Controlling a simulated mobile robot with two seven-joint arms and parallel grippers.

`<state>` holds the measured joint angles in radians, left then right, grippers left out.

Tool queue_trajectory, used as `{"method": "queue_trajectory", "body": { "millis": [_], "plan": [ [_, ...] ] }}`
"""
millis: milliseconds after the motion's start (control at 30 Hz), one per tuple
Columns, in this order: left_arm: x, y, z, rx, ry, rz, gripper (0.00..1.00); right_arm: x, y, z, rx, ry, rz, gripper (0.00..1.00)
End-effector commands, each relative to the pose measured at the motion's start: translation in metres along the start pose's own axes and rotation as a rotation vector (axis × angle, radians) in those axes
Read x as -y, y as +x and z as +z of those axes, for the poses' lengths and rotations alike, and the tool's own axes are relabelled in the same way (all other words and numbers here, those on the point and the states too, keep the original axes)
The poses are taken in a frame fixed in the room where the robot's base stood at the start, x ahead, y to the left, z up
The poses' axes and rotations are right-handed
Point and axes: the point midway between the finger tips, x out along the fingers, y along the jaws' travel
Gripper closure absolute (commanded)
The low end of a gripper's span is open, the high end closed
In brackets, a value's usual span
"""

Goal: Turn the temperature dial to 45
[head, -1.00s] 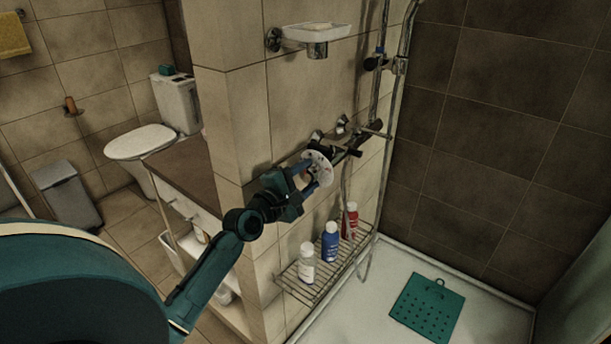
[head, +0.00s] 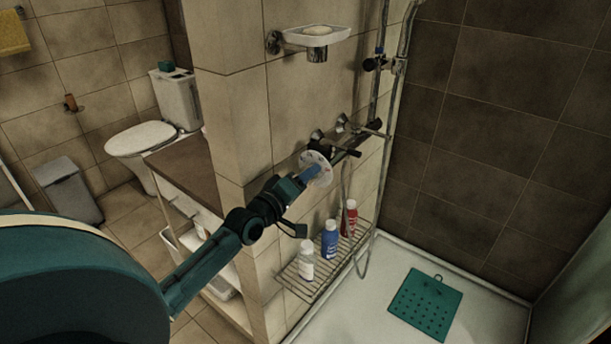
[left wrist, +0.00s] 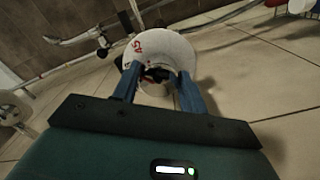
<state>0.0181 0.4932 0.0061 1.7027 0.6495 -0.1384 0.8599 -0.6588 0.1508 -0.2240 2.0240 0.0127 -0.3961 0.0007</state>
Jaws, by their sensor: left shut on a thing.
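The temperature dial is a white disc with red marks on the shower mixer, in the head view (head: 321,162) at the centre. In the left wrist view the dial (left wrist: 172,45) shows a red "45" at its upper left. My left gripper (head: 314,173) is at the front of the dial. In the left wrist view the blue fingers of this gripper (left wrist: 158,80) are on both sides of the dial's central knob, shut on it. The fingers hide part of the knob and disc. My right gripper is not in view.
The mixer's lever handles (head: 345,150) and pipe are just behind the dial. A wire shelf (head: 300,285) with white, blue and red bottles hangs below. A soap dish (head: 315,35) is above. The tiled wall corner (head: 245,130) stands close to my left arm.

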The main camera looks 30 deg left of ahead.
Motion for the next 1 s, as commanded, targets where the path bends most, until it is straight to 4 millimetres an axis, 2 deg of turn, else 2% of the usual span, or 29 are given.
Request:
{"method": "queue_trajectory", "body": {
  "millis": [200, 500, 1000],
  "plan": [
    [-0.0006, -0.0001, -0.0004, 0.001, 0.185, 0.000, 0.80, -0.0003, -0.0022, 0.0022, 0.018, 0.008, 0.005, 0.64],
    [0.0006, 0.0000, -0.0004, 0.000, 0.360, 0.000, 0.80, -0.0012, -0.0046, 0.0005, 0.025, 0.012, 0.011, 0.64],
    [0.0015, 0.0000, 0.0001, 0.001, 0.441, 0.000, 0.80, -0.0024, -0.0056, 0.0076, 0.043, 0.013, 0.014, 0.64]
  ]
}}
